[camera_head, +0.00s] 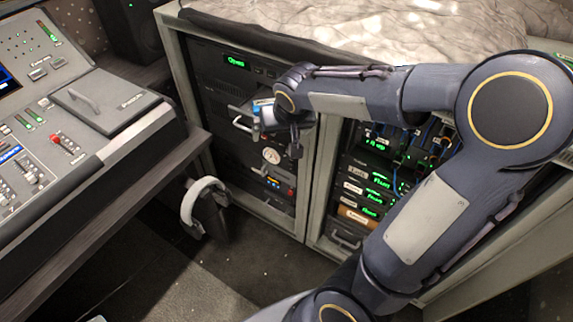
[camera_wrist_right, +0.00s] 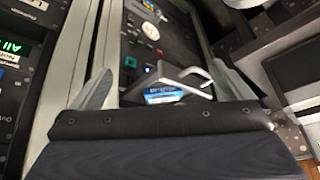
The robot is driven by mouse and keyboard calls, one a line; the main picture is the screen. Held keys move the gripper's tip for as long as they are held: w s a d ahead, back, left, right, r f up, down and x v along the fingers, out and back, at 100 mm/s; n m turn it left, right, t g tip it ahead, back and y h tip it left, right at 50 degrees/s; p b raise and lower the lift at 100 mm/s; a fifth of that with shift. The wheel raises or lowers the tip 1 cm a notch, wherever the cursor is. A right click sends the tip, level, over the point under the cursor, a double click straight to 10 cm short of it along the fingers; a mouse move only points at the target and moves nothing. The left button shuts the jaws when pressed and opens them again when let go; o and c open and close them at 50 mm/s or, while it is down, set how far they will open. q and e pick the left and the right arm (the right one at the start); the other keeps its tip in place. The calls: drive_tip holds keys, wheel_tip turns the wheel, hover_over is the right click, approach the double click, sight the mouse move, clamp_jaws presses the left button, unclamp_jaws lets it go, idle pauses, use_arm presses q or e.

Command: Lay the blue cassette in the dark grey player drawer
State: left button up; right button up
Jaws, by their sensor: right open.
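The blue cassette (camera_head: 262,103) shows in the head view as a small blue and pale patch at the player drawer, partly hidden by my right gripper. In the right wrist view the cassette (camera_wrist_right: 165,95) shows a blue label with white print, beside the drawer's handle. The drawer front with its light handle (camera_head: 240,118) stands out from the left rack; the handle also shows in the wrist view (camera_wrist_right: 186,76). My right gripper (camera_head: 268,122) is open, its fingers (camera_wrist_right: 168,84) apart on either side of the cassette. It appears not to grip it. My left gripper is out of view.
A rack of lit units (camera_head: 372,180) stands right of the drawer's rack. Headphones (camera_head: 202,200) hang at the edge of the desk, which carries a fader console (camera_head: 50,130) at left. A grey cloth (camera_head: 400,30) covers the cabinet top. The floor in front is clear.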

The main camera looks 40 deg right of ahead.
drive_tip(key=s+a+n+y, duration=0.1)
drive_tip(key=s+a, duration=0.4)
drive_tip(key=s, duration=0.5)
drive_tip(key=s+a+n+y, duration=0.1)
drive_tip(key=s+a+y, duration=0.3)
drive_tip(key=s, duration=0.6)
drive_tip(key=shift+s+a+r+n, duration=0.15)
drive_tip(key=shift+a+r+n, duration=0.25)
drive_tip(key=shift+a, duration=0.6)
wheel_tip(320, 180, up, 12)
drive_tip(key=p, duration=1.1)
drive_tip(key=shift+f+p, duration=0.2)
drive_tip(key=shift+p, duration=0.1)
